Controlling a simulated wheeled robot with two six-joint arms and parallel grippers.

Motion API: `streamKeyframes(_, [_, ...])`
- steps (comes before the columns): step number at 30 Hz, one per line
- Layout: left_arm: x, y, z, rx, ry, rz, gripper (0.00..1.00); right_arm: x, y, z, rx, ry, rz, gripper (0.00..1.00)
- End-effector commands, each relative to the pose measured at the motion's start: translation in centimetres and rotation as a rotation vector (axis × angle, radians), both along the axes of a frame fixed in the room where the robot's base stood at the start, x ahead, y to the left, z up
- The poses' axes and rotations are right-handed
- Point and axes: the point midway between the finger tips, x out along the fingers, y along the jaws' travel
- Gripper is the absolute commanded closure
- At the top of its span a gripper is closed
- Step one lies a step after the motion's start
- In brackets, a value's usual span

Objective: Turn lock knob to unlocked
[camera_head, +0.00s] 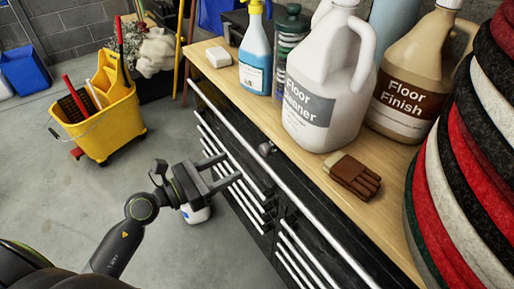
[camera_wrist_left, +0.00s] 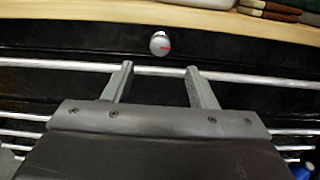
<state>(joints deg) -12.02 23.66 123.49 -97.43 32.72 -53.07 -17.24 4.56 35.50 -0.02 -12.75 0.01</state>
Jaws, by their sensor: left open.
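The lock knob (camera_wrist_left: 160,44) is a small round silver knob with a red mark on its face. It is on the black front of the cabinet, just under the wooden top. In the head view the knob (camera_head: 266,149) shows at the cabinet's upper front edge. My left gripper (camera_head: 222,171) is open and empty, in front of the cabinet and apart from the knob. In the left wrist view the fingers of the left gripper (camera_wrist_left: 161,80) point toward the knob, which lies beyond and above the fingertips. My right gripper is out of view.
A long silver rail (camera_wrist_left: 60,62) runs just below the knob. On the wooden top (camera_head: 285,152) are a floor cleaner jug (camera_head: 322,80), a floor finish jug (camera_head: 412,80) and a brown glove (camera_head: 355,176). A yellow mop bucket (camera_head: 105,120) stands on the floor at left.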

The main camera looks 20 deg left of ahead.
Motion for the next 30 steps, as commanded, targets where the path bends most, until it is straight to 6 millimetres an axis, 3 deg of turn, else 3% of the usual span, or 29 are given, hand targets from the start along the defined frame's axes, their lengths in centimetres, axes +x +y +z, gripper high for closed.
streamKeyframes(15, [6.4,-5.0,0.1,-0.003,0.000,0.000,0.48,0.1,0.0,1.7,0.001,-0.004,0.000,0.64])
streamKeyframes(29, [7.3,-5.8,0.0,0.000,0.001,-0.001,0.48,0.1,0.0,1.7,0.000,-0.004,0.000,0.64])
streamKeyframes(30, [7.3,-5.8,0.0,0.000,0.001,-0.001,0.54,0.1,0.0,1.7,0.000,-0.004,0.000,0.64])
